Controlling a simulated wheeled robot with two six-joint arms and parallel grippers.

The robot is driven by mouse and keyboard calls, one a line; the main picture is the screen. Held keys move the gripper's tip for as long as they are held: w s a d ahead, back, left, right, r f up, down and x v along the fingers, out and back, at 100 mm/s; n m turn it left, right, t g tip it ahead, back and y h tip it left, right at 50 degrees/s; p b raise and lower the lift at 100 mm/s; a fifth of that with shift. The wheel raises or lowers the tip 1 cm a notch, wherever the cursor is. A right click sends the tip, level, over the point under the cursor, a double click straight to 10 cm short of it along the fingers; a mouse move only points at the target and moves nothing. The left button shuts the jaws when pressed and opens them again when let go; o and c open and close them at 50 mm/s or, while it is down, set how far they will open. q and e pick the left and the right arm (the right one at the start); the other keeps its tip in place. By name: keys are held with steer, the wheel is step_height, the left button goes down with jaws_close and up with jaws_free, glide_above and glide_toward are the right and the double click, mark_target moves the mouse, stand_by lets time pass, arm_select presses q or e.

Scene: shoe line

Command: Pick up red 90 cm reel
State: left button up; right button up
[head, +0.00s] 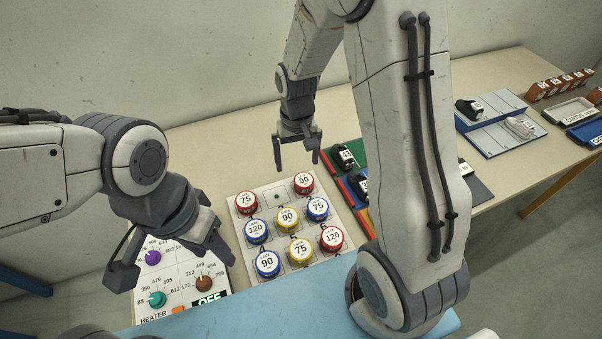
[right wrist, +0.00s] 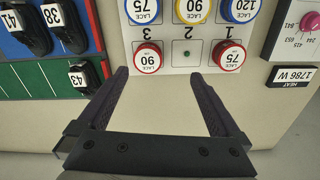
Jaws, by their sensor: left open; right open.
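The red reel marked 90 (head: 304,183) sits in the back right place of the white reel board (head: 238,268). In the right wrist view it is the red reel (right wrist: 148,58) at the upper middle, upright with its label showing. My right gripper (head: 297,160) is open and empty, pointing down behind the reel board. In the right wrist view its fingers (right wrist: 158,76) reach toward the board's edge; the left fingertip is near the red 90 reel, without visible contact. My left gripper (head: 170,264) is open and empty over the heater panel.
A red 75 reel (head: 246,202) shares the back row, with an empty place (head: 277,197) between. Other red, blue and yellow reels fill the board. Shoes on coloured racks (head: 345,157) stand to its right. The heater panel (head: 184,285) lies left. Bare tabletop (right wrist: 165,140) lies behind the board.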

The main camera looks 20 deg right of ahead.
mark_target(304, 180)
steer(key=shift+w+d+f+m, duration=0.2)
steer(key=shift+w+d+f, duration=0.05)
steer(key=shift+d+f, duration=0.35)
steer(key=shift+w+d+f+m, duration=0.2)
steer(key=shift+w+d+f, duration=0.05)
steer(key=shift+d+f, duration=0.3)
step_height(304, 180, down, 4)
steer(key=shift+r+p, duration=0.1)
steer(key=shift+p, duration=0.25)
step_height(304, 180, down, 5)
steer(key=shift+w+p, duration=0.15)
steer(key=shift+p, duration=0.7)
steer(key=shift+f, duration=0.55)
steer(key=c, duration=1.4)
steer(key=shift+o, duration=0.2)
steer(key=shift+r, duration=0.1)
